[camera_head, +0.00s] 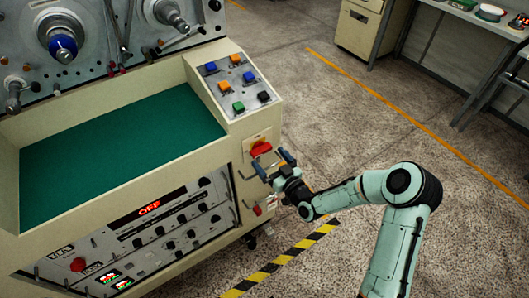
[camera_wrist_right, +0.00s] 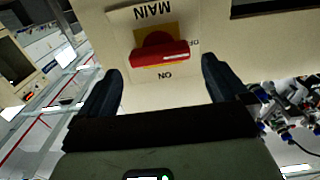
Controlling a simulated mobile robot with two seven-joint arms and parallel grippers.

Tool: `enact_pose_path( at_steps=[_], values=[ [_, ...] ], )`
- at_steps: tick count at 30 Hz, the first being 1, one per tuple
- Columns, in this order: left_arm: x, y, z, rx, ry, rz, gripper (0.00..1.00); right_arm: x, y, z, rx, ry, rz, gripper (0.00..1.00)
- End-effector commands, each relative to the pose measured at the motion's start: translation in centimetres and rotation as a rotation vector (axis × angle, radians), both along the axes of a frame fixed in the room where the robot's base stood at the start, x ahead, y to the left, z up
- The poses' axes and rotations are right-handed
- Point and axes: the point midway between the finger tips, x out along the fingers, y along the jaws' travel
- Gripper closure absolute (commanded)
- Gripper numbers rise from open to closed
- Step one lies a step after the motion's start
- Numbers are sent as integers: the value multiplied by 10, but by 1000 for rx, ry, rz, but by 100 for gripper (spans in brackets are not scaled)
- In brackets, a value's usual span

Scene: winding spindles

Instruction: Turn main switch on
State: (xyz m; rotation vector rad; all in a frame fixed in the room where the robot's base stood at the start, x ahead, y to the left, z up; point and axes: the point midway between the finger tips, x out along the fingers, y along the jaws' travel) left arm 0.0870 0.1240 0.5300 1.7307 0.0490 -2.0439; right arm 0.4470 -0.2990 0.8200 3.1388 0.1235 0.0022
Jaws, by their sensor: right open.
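The main switch (camera_head: 261,148) is a red rotary knob on a yellow plate, on the right side of the cream machine. In the right wrist view the red knob (camera_wrist_right: 160,54) lies level between my fingers, with "MAIN" and "ON" upside down and a partly cut "OF" label by its right end. The machine's display (camera_head: 149,208) reads OFF in red. My right gripper (camera_head: 273,166) is open just in front of and below the switch; its two dark fingers (camera_wrist_right: 161,78) stand on either side, apart from the knob. My left gripper is out of view.
A sloped panel (camera_head: 238,87) with coloured buttons sits above the switch. A green work surface (camera_head: 120,125) and spindles are at left. The floor at right is open, with a cabinet and tables behind.

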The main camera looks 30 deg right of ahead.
Motion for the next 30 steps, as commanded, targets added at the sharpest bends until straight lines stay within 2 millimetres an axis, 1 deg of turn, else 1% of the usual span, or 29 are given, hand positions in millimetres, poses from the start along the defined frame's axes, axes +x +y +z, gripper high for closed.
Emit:
enact_pose_path(
  at_steps=[1, 3, 7, 12, 18, 19, 20, 21, 23, 24, 30],
  values=[
    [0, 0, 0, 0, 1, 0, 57, 10, 1, 1, 2, -2, 0, 0],
    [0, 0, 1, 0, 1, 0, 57, 20, 2, 0, 2, -1, 0, 0],
    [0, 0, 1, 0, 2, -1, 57, 33, 3, 0, 1, 1, 0, 0],
    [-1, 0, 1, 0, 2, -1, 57, 39, 3, 0, 0, 2, 0, 0],
    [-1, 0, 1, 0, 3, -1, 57, 39, 3, 0, 0, 2, 0, 0],
    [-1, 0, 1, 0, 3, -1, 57, 39, 3, 0, 0, 2, 0, 3],
    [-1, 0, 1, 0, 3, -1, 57, 39, 3, 0, 0, 2, 0, 13],
    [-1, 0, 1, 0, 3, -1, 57, 39, 3, 0, 0, 2, 0, 26],
    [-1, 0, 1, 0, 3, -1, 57, 39, 3, 0, 0, 2, 0, 46],
    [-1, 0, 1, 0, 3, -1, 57, 39, 3, 0, 0, 2, 0, 48],
    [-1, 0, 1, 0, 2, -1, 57, 39, 3, -1, 8, 3, 0, 48]
  ],
)
